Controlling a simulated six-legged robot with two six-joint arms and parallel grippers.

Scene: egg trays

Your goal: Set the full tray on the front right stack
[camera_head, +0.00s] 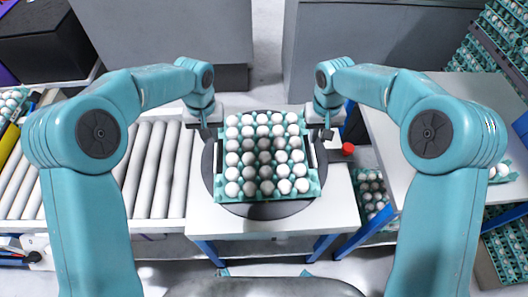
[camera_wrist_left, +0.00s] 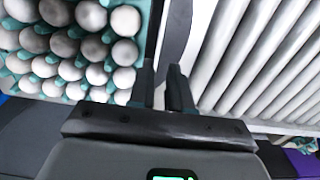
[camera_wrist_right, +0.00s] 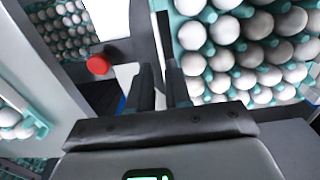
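The full tray (camera_head: 228,199) is teal, with rows of white and shaded grey eggs. It sits over a dark round plate (camera_head: 262,211) on a small white table. My left gripper (camera_head: 211,131) is at the tray's far left side. In the left wrist view its fingers (camera_wrist_left: 163,88) stand a little apart beside the tray edge (camera_wrist_left: 152,40), with no object clearly between them. My right gripper (camera_head: 320,133) is at the far right side. In the right wrist view its fingers (camera_wrist_right: 160,85) also stand apart by the tray edge (camera_wrist_right: 167,40).
A roller conveyor (camera_head: 150,165) lies left of the small table. A red button (camera_head: 348,149) is on the right. Grey cabinets (camera_head: 350,50) stand behind.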

